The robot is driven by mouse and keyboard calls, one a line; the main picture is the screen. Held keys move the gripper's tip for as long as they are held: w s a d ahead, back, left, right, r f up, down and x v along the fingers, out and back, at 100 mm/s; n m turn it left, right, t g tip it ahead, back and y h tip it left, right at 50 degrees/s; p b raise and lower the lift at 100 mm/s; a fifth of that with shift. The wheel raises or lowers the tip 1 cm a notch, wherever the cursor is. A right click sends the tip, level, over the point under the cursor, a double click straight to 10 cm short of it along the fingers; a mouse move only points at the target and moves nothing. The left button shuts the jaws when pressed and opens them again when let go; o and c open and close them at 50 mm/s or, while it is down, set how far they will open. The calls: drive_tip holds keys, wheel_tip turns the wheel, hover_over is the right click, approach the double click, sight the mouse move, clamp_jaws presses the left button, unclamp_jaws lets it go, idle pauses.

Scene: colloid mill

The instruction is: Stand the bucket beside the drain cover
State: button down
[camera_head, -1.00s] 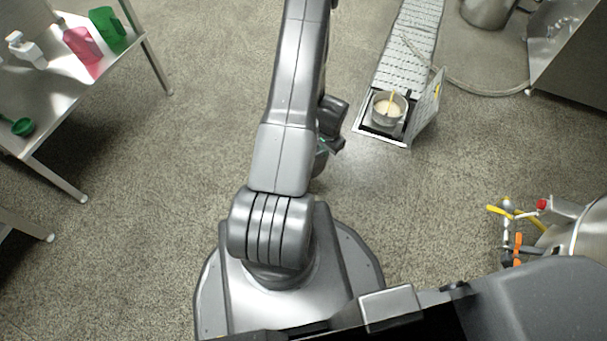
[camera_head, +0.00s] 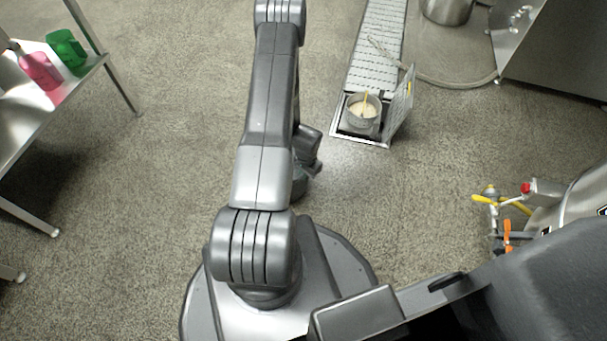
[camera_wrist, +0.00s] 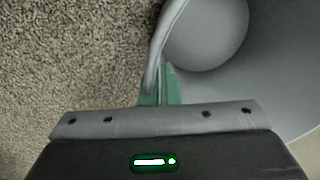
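The bucket (camera_wrist: 275,80) is a grey, round, empty vessel filling the right of the wrist view. My gripper (camera_wrist: 160,85) has its green fingers close together on either side of the bucket's rim and is shut on it. In the head view my arm hides most of the gripper and bucket; a grey-green rounded edge (camera_head: 300,186) shows below the wrist, and I cannot tell which part it is. The drain cover (camera_head: 400,106) is a grated plate tilted up on the right side of the open drain pit (camera_head: 362,139). Whether the bucket touches the floor is unclear.
A pot (camera_head: 362,112) of cream-coloured stuff with a yellow tool stands in the pit. A grated channel (camera_head: 377,50) runs back from it, with a hose (camera_head: 440,82) to its right. A steel table (camera_head: 30,120) stands left. Valves (camera_head: 505,215) project at right. Floor before the pit is clear.

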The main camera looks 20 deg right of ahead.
drive_tip(key=shift+f, duration=0.2)
drive_tip(key=c, duration=1.7)
unclamp_jaws()
drive_tip(key=shift+r, duration=0.1)
drive_tip(key=r+p, duration=0.1)
drive_tip(key=r, duration=0.3)
drive_tip(key=r+p, duration=0.2)
drive_tip(key=r, duration=0.2)
drive_tip(key=s+r+p, duration=0.1)
drive_tip(key=r, duration=0.3)
drive_tip(key=shift+d+r+p, duration=0.1)
drive_tip(key=shift+d+p, duration=0.15)
drive_tip(key=shift+p, duration=0.05)
